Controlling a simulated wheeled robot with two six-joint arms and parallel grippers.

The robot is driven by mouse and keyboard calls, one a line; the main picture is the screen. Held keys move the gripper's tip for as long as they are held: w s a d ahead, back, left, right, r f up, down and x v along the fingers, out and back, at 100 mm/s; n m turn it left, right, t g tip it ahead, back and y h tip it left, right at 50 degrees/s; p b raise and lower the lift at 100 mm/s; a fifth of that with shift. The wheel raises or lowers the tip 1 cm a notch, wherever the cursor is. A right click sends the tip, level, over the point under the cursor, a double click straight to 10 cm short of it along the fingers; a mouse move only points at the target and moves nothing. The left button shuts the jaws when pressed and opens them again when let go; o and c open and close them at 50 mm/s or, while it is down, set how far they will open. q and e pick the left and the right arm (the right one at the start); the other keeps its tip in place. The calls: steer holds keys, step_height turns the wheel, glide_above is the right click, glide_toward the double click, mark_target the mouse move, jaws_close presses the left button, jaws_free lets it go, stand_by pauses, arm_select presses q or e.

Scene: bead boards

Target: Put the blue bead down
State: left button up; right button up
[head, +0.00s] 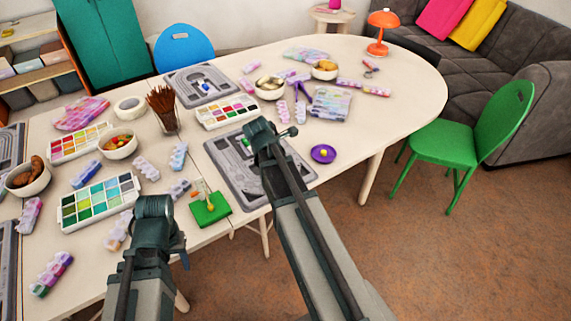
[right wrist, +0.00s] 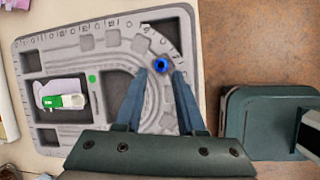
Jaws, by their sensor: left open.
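The blue bead (right wrist: 161,65) is a small ring with a dark hole in the right wrist view. It sits on the grey bead board (right wrist: 60,43), near a curved groove at its upper right. My right gripper (right wrist: 160,78) is open. Its two blue fingers stand apart on either side below the bead, with gaps between tips and bead. In the head view the board (head: 218,158) is partly behind my right arm, and the bead and right gripper are hidden. My left gripper (head: 181,246) is low at the left, near the table's front edge, mostly hidden by its own arm.
A green pad (head: 213,210) with small items lies left of the board. A purple dish (head: 323,154) is to its right. Paint sets, bowls (head: 119,146), a brush cup (head: 166,121) and bead boxes crowd the table. A green chair (head: 458,140) stands right.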

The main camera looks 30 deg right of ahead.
steer(key=w+p+v, duration=0.1)
steer(key=p+v, duration=0.5)
steer(key=v, duration=0.2)
steer(key=shift+s+r+p, duration=0.4)
steer(key=shift+s, duration=0.1)
steer(key=shift+a, duration=0.15)
steer(key=s+a+m+y, duration=0.1)
steer(key=s+a+m, duration=0.3)
steer(key=a, duration=0.4)
steer(key=s+a+f+m+g+y, duration=0.1)
steer(key=s+a+m, duration=0.3)
steer(key=a, duration=0.4)
steer(key=s+a+f+m+y, duration=0.1)
steer(key=s+a+m, duration=0.3)
steer(key=s+a, duration=0.2)
steer(key=shift+s+a+g+y, duration=0.3)
steer(key=shift+s+a, duration=0.05)
steer(key=shift+a, duration=0.9)
